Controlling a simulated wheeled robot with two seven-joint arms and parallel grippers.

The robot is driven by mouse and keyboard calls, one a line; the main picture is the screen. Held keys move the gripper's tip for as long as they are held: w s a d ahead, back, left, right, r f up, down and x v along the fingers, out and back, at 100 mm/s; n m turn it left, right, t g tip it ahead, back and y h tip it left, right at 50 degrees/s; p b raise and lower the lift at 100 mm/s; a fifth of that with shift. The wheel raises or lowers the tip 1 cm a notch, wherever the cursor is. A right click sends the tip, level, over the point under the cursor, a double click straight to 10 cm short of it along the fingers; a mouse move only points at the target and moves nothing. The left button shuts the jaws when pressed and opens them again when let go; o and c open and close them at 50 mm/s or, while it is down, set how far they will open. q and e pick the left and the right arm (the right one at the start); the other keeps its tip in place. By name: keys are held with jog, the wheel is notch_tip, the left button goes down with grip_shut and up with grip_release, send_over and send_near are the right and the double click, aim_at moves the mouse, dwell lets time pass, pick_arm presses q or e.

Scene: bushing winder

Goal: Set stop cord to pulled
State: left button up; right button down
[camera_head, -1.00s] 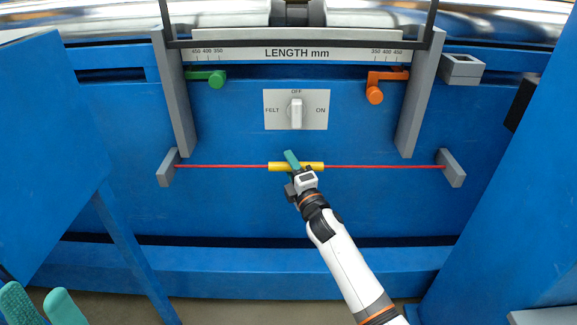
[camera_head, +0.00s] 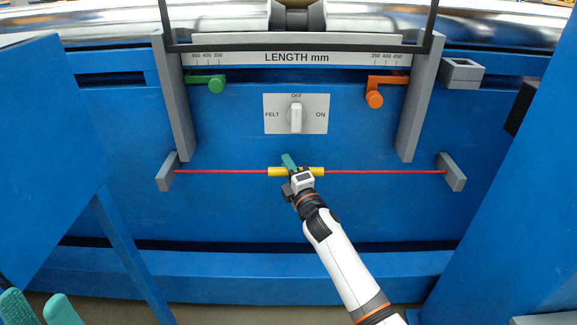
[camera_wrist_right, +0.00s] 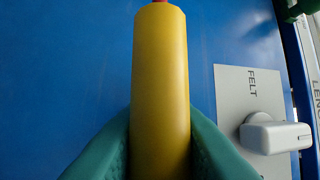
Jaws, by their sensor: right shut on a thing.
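The stop cord (camera_head: 385,172) is a thin red line strung between two grey brackets on the blue machine front, with a yellow sleeve (camera_head: 277,172) at its middle. In the head view the cord looks close to straight. My right gripper (camera_head: 291,165) is shut on the yellow sleeve. In the right wrist view the yellow sleeve (camera_wrist_right: 160,85) stands between the two teal fingers, and a bit of red cord shows at its top. My left gripper (camera_head: 38,308) is at the bottom left corner, fingers apart and empty, far from the cord.
Above the cord are a FELT/OFF/ON switch plate (camera_head: 275,125) with its knob upright, a green stop (camera_head: 215,84), an orange stop (camera_head: 375,98) and a LENGTH mm scale (camera_head: 297,57). Grey posts and blue panels flank both sides.

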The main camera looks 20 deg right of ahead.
aim_at(286, 173)
jog(key=s, duration=0.2)
jog(key=s+a+p, duration=0.1)
jog(key=shift+s+a+f, duration=0.15)
jog(key=shift+s+f, duration=0.05)
jog(key=shift+s, duration=0.15)
jog(key=c, duration=1.6)
grip_release()
jog(key=o, duration=0.4)
jog(key=shift+s+r, duration=0.15)
jog(key=shift+s, duration=0.05)
jog(key=shift+c, duration=0.2)
